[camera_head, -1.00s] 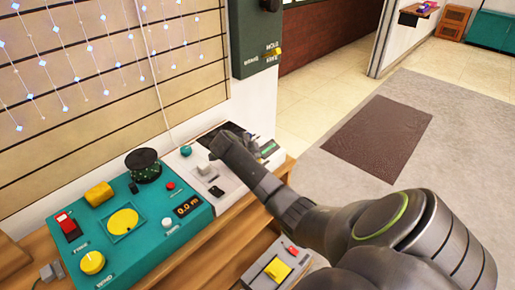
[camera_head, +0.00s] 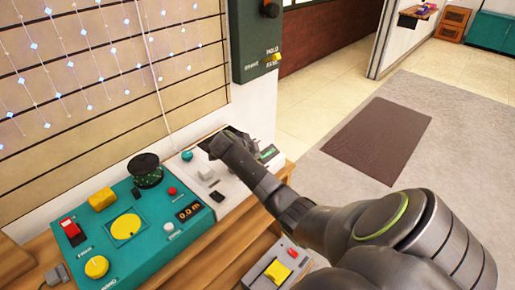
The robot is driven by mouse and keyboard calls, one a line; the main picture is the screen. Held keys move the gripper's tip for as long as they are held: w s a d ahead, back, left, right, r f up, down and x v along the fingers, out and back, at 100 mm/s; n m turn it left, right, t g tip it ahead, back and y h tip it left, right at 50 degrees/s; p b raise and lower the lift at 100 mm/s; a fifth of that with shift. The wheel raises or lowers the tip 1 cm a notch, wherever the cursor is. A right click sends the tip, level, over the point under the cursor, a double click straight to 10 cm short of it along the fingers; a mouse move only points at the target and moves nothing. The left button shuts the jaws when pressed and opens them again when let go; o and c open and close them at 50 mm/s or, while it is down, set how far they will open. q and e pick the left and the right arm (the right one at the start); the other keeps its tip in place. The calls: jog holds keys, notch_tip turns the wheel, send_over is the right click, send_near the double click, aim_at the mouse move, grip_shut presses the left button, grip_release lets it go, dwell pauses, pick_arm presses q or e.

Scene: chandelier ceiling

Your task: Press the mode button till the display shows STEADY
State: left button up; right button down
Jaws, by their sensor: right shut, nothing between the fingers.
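A white control panel (camera_head: 230,198) stands on the wooden bench beside a teal one. It has a teal knob (camera_head: 187,155), a pale button (camera_head: 206,174), a black switch (camera_head: 217,196) and a small green-lit display (camera_head: 268,153). My right gripper (camera_head: 218,145) is shut and empty over the back of this panel. The gripper and forearm hide part of the panel, and I cannot tell whether the fingertips touch it. Labels are too small to read, so I cannot tell which control is the mode button. My left gripper is out of view.
A grey box with a yellow switch (camera_head: 278,270) sits lower right. A dark green wall box (camera_head: 256,40) hangs behind. String lights (camera_head: 70,65) hang on the slatted wall.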

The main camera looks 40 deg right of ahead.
jog(key=shift+r+p, duration=1.85)
jog(key=shift+r, duration=0.45)
jog(key=shift+f, duration=0.15)
